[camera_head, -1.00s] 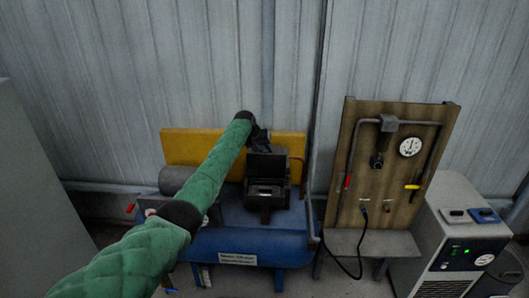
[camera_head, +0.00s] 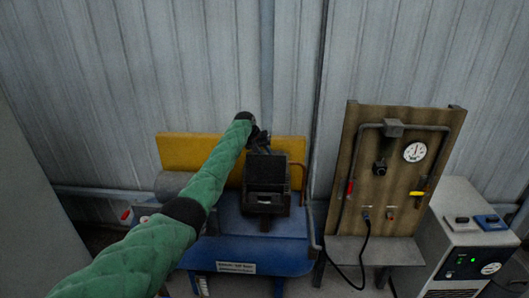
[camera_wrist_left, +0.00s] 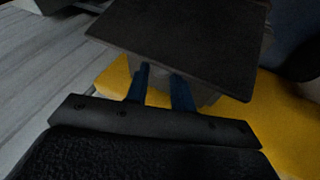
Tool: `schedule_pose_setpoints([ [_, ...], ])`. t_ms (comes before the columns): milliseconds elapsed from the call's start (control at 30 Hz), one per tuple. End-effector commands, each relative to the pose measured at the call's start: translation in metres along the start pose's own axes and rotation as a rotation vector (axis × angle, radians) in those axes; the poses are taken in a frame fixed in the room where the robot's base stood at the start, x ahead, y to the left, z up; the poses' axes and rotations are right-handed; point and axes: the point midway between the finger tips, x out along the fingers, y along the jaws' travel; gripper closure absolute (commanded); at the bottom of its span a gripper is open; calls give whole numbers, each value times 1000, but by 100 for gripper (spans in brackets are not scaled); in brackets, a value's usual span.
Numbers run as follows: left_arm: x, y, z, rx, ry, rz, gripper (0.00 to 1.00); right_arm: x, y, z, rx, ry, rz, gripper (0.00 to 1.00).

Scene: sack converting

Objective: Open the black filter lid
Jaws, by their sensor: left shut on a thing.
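The black filter (camera_head: 265,207) sits on top of the blue tank, with its box open toward me. Its black lid (camera_head: 266,171) stands raised at the back of the box, close to upright. My left gripper (camera_head: 262,143) is behind the top of the lid, its fingers mostly hidden by it. In the left wrist view the blue fingers of my left gripper (camera_wrist_left: 160,73) reach the underside of a dark flat plate, which looks like the lid (camera_wrist_left: 190,40), and are shut on it. The exact contact is hidden. My right gripper is not in view.
The blue tank (camera_head: 265,252) stands before a yellow panel (camera_head: 185,150) against the corrugated wall. To the right are a wooden board (camera_head: 395,210) with a gauge (camera_head: 414,152), pipe and black cable, and a white machine (camera_head: 462,232). A grey cabinet edge is at far left.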

Motion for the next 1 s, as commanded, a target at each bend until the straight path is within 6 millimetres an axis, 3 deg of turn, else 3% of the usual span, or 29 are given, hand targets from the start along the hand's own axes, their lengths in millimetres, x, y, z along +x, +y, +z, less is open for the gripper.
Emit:
schedule_pose_setpoints([
  [300, -3, -1, -3, 1, 7, -1, 100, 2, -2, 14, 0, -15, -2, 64],
  [333, -3, -1, -3, 1, 6, -2, 70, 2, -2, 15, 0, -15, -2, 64],
  [433, -2, -1, -2, 0, 5, -1, 53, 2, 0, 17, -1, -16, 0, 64],
  [867, -9, -1, -1, 2, 4, 0, 53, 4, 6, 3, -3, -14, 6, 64],
  [1000, -26, -2, -1, 1, 5, 0, 53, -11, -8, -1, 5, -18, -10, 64],
])
